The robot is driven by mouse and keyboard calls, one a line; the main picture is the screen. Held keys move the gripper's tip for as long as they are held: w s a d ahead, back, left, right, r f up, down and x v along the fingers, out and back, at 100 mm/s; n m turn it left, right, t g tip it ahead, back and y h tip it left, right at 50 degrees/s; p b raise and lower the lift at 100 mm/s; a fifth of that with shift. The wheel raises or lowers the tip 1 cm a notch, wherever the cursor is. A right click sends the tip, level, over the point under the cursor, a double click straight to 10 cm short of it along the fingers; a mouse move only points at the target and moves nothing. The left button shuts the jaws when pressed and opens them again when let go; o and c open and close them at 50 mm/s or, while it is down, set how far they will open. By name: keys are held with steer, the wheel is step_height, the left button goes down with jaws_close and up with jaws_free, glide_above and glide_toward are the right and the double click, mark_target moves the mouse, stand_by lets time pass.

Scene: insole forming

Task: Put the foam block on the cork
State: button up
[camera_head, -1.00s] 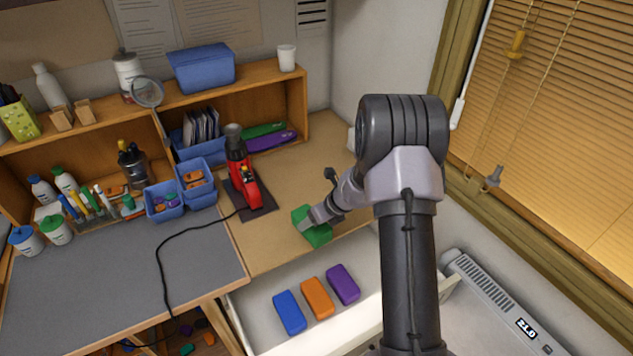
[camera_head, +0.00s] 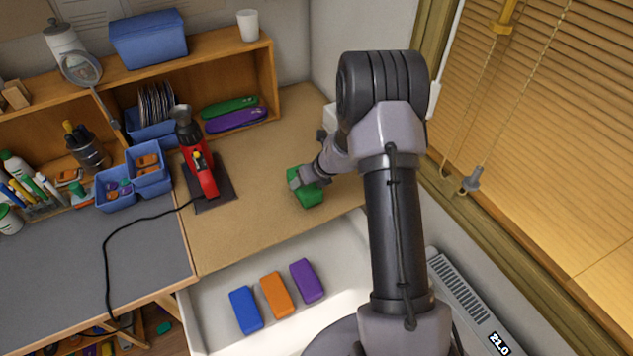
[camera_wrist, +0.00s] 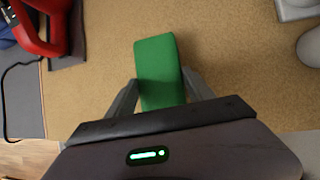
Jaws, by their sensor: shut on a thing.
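The green foam block (camera_head: 307,199) is in my gripper (camera_head: 305,185), over the tan cork surface (camera_head: 240,230) on the right part of the desk, near its front edge. In the wrist view the block (camera_wrist: 158,66) sits between the two grey fingers of my gripper (camera_wrist: 160,92), which are shut on its sides. Cork (camera_wrist: 90,70) shows on both sides of it. Whether the block's underside touches the cork cannot be told.
An open white drawer (camera_head: 215,325) below the cork holds a blue block (camera_head: 245,310), an orange block (camera_head: 277,295) and a purple block (camera_head: 306,281). A red tool (camera_head: 202,172) stands on a dark mat left of the block. Cork between them is clear.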

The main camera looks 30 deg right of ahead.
steer(key=shift+s+a+f+b, duration=0.15)
steer(key=shift+f+b, duration=0.15)
steer(key=shift+f, duration=0.3)
steer(key=shift+a+f+b, duration=0.15)
steer(key=shift+f+b, duration=0.1)
steer(key=shift+f, duration=0.3)
steer(key=shift+s+d+r, duration=0.25)
steer(key=shift+d+r, duration=0.05)
steer(key=shift+w+a+f, duration=0.1)
steer(key=shift+w+a, duration=0.05)
steer(key=o, duration=1)
steer(key=shift+a+f, duration=0.1)
steer(key=shift+a, duration=0.05)
steer(key=o, duration=0.4)
steer(key=shift+c, duration=0.2)
